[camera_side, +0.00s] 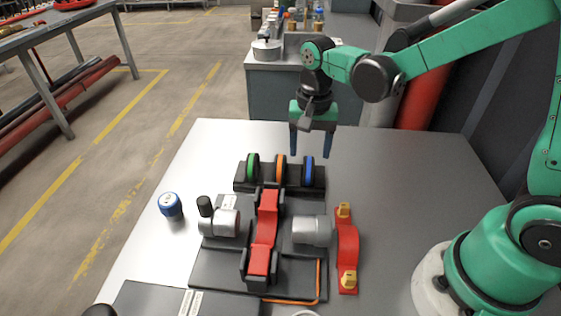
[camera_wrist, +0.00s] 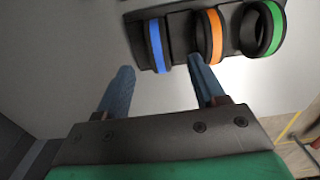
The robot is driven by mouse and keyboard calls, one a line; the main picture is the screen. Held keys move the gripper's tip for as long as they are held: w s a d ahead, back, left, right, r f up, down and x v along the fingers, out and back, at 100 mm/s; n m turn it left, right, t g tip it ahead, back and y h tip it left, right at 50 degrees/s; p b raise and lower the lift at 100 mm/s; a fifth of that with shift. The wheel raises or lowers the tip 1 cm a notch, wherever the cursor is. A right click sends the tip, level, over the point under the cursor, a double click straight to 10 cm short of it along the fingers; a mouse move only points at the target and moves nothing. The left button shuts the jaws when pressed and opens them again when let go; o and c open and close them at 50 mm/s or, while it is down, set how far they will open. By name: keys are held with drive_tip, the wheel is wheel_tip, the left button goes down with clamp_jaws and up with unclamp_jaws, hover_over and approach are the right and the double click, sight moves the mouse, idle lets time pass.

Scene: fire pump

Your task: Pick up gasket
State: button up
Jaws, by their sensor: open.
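Three ring gaskets stand upright in a dark holder (camera_side: 278,187) on the grey table: one green-banded (camera_side: 252,168), one orange-banded (camera_side: 281,169) and one blue-banded (camera_side: 308,171). In the wrist view the blue-banded gasket (camera_wrist: 155,45), the orange-banded one (camera_wrist: 212,36) and the green-banded one (camera_wrist: 268,28) line up along the top. My gripper (camera_side: 309,155) is open and empty, its blue fingers pointing down above and behind the blue-banded gasket.
A pump assembly with red centre parts (camera_side: 264,235) and silver cylinders (camera_side: 312,231) sits in front of the holder. A red bracket with yellow ends (camera_side: 347,250) stands to its right. A blue-and-white cap (camera_side: 171,206) is at left. The table's right side (camera_side: 420,190) is clear.

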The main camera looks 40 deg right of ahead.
sight(309, 158)
drive_tip(key=shift+f, duration=1.65)
clamp_jaws()
